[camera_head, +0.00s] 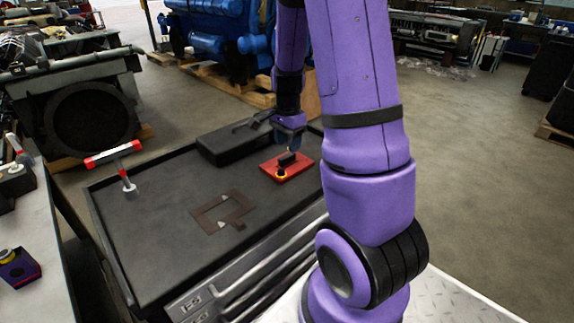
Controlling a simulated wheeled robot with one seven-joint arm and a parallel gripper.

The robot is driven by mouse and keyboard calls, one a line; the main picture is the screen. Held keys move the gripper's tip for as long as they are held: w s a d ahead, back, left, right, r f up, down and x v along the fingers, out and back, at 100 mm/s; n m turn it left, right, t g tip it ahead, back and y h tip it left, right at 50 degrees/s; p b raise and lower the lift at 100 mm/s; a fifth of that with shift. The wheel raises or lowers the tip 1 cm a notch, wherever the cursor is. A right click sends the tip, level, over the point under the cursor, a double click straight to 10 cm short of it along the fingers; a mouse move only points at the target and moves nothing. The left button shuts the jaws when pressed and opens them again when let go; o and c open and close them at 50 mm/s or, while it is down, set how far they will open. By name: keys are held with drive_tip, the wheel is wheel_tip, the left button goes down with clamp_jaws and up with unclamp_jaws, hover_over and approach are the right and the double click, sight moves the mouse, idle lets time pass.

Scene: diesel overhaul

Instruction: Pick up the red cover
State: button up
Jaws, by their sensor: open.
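The red cover (300,171) lies flat on the dark top of a tool cart (160,237), toward its right side. It is a red plate with a dark raised block and a small yellow-ringed part on it. My gripper (289,140) hangs just above the cover, at the end of my purple arm, pointing down. It is open and seems empty. The fingertips are small and dark here, so the exact gap to the cover is hard to tell.
A black case (236,143) lies just behind and left of the cover. A flat brown gasket-like frame (222,211) lies mid-cart. A red-and-white T-handled tool (114,155) stands at the left. The cart has a raised rim. A blue engine (215,30) stands behind.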

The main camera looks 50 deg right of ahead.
sight(287, 156)
drive_tip(key=shift+w+f, duration=0.1)
drive_tip(key=shift+f, duration=2.7)
drive_tip(key=shift+c, duration=0.5)
clamp_jaws()
